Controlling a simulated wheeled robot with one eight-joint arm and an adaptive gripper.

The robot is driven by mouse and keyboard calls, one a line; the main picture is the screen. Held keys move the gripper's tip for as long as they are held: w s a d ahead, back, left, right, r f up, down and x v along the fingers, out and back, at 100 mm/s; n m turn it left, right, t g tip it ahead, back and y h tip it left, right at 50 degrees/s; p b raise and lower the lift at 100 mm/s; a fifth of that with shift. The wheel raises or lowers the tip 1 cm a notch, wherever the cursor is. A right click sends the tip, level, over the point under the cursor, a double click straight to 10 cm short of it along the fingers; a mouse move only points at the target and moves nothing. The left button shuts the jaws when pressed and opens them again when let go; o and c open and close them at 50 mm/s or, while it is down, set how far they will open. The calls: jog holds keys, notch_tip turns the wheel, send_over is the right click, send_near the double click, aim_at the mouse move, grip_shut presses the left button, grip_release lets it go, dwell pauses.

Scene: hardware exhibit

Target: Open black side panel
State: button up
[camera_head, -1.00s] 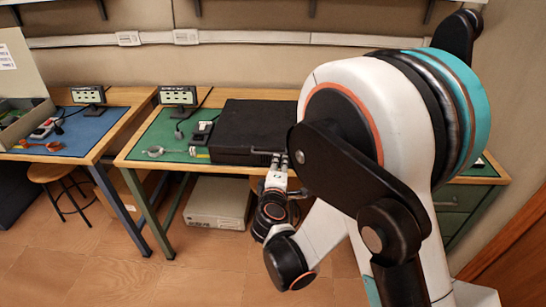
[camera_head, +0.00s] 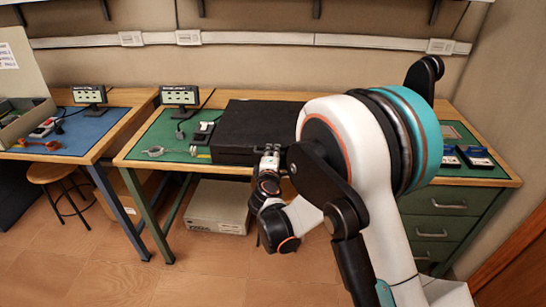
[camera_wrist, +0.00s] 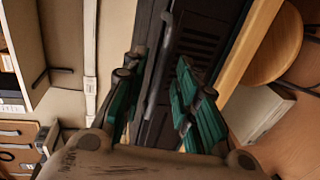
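The black case (camera_head: 238,130) lies flat on the green mat of the right bench. My gripper (camera_head: 270,150) is at its front right edge, partly hidden by my own arm. In the wrist view the case's dark, vented panel (camera_wrist: 200,45) appears turned on its side, with a grey bar-like handle (camera_wrist: 157,65) along it. My gripper (camera_wrist: 160,92) shows there with its teal finger pads spread apart, to either side of the handle. Gaps show between the pads and the bar. Whether any fingertip touches the panel cannot be told.
The green bench mat (camera_head: 150,138) holds a small display (camera_head: 179,96) and small tools left of the case. Blue-black items (camera_head: 475,157) lie at the right, above green drawers (camera_head: 432,228). A beige box (camera_head: 218,206) is below the bench; a stool (camera_head: 52,172) stands left.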

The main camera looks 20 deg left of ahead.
jog(key=shift+x, duration=0.8)
jog(key=shift+c, duration=0.4)
grip_shut()
jog(key=shift+r, duration=0.1)
